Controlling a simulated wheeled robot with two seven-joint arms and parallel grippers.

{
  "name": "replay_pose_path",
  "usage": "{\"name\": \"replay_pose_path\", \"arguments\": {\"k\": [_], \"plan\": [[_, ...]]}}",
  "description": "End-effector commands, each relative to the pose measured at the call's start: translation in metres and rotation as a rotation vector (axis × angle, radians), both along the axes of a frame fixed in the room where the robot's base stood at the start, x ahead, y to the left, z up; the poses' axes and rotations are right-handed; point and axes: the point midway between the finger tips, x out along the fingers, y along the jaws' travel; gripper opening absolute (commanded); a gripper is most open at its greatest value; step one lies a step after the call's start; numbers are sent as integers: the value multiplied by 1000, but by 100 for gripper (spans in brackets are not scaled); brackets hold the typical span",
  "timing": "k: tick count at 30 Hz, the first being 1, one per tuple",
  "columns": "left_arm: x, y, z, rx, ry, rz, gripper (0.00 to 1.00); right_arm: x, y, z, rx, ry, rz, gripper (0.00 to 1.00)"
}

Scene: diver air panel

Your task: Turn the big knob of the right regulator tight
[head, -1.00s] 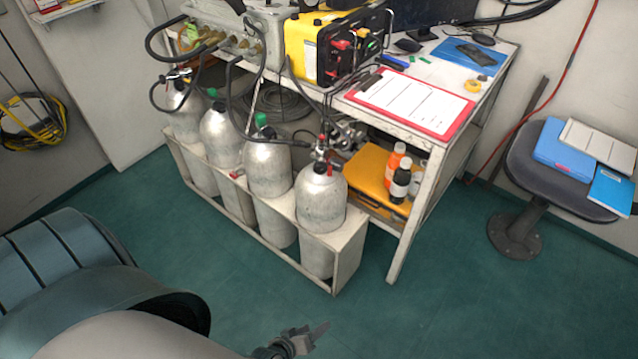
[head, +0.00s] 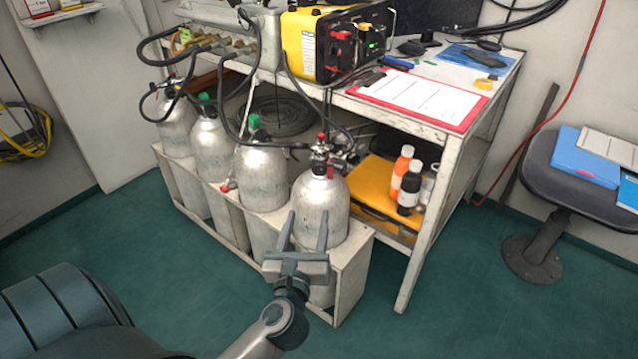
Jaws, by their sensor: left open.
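The right regulator (head: 325,152) sits on top of the rightmost silver cylinder (head: 318,190). It is a small metal body with red parts and hoses. Its big knob is too small in the head view to tell apart surely. My left gripper (head: 306,224) is open and empty, with its two fingers pointing up in front of that cylinder's body, below the regulator. Whether the fingers touch the cylinder cannot be told. The left regulator (head: 172,86) sits on the leftmost cylinder (head: 174,125). My right gripper is not in view.
Several cylinders stand in a white rack (head: 352,270). Two middle ones have green caps (head: 253,121). Behind stands a bench (head: 450,140) with a yellow-black panel (head: 325,45) and red clipboard (head: 420,98). Bottles (head: 409,185) stand on its lower shelf. A stool (head: 545,185) is at right.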

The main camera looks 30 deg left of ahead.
Motion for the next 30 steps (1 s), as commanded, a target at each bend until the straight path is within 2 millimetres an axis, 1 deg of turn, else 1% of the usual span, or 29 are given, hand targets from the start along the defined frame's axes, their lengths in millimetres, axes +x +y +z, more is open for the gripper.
{"name": "replay_pose_path", "arguments": {"k": [3, 11, 17, 23, 30], "plan": [[-1, 0, 2, -33, -10, -1, 52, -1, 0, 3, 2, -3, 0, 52], [-1, 0, 2, -31, -9, -1, 52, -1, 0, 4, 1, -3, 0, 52], [4, 2, 2, -28, -10, -2, 52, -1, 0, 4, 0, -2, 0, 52], [20, 9, 3, -28, -11, -1, 52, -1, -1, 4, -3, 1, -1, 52], [55, 26, 3, -26, -10, 0, 52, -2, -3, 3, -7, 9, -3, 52]]}}
